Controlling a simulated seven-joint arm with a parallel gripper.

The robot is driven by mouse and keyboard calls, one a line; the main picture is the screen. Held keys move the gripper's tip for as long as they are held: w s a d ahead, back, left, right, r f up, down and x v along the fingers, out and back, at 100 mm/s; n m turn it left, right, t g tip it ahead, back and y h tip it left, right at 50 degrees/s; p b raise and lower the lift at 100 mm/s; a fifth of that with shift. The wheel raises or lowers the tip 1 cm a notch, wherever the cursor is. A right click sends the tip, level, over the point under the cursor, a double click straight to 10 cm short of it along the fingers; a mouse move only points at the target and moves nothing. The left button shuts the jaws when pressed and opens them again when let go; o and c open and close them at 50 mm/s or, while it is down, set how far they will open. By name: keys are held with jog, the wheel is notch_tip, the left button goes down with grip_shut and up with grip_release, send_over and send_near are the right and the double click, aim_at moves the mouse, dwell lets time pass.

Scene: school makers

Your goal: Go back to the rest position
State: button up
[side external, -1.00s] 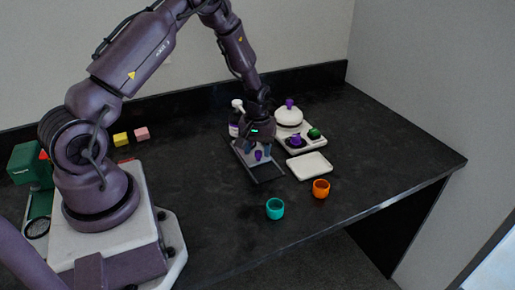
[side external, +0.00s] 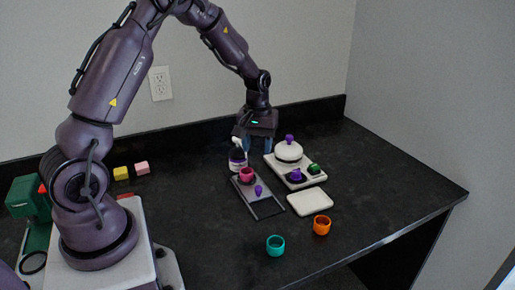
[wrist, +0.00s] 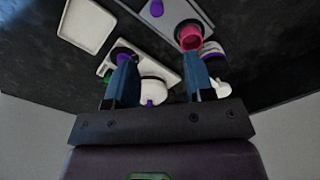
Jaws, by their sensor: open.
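My gripper (side external: 257,150) is open and empty, raised above the back of the table. It is pointing down, with its two blue fingers apart. In the wrist view my gripper (wrist: 160,62) shows nothing between its fingertips being held. Below it, a pink cup (side external: 246,175) stands at the back end of a grey tray (side external: 270,210), with a small purple piece (side external: 258,190) in front of it. The pink cup also shows in the wrist view (wrist: 190,38), beyond one finger and apart from it.
A white-and-purple bottle (side external: 238,161) stands behind the tray. A white tray (side external: 279,170) at right holds a lidded white pot (side external: 289,152) and purple and green pieces. A white plate (side external: 307,202), orange cup (side external: 322,225) and teal cup (side external: 275,245) are nearer. Two cubes lie left.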

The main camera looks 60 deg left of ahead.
jog(key=s+d+r+m+t, duration=0.5)
jog(key=s+d+r+m, duration=0.5)
jog(key=s+d+r, duration=0.7)
notch_tip(320, 180, up, 3)
jog(key=shift+s+d+f+t, duration=0.15)
jog(key=shift+s+d+t, duration=0.2)
jog(key=shift+s, duration=0.35)
dwell(0.7)
